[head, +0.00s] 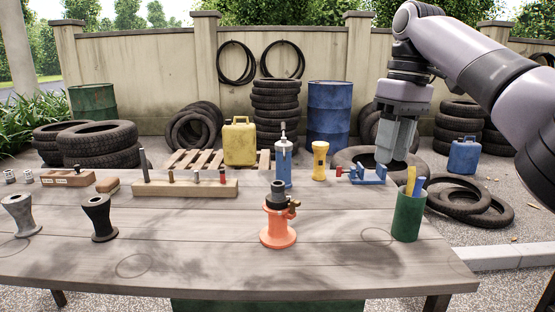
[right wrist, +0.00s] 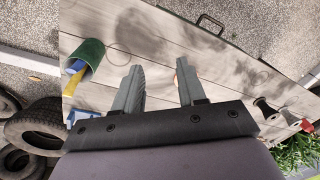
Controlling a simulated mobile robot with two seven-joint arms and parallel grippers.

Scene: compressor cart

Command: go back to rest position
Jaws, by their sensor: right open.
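My right gripper (head: 396,138) hangs from the right arm above the back right of the table, near the green cup and the blue vise. In the right wrist view its two fingers (right wrist: 158,85) stand apart with nothing between them but the table surface further off. My left gripper is not in the head view. The wooden table (head: 190,250) holds an orange stand (head: 278,229) with a dark fitting and brass valve (head: 280,197) on it, near the middle. The orange stand is mostly hidden behind a finger in the right wrist view.
A green cup (head: 408,215) with tools stands at the table's right, below the right gripper. A blue vise (head: 368,175), yellow flashlight (head: 320,160) and blue bottle (head: 283,163) stand along the back edge. A wooden peg block (head: 190,189) lies left. The front middle is clear.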

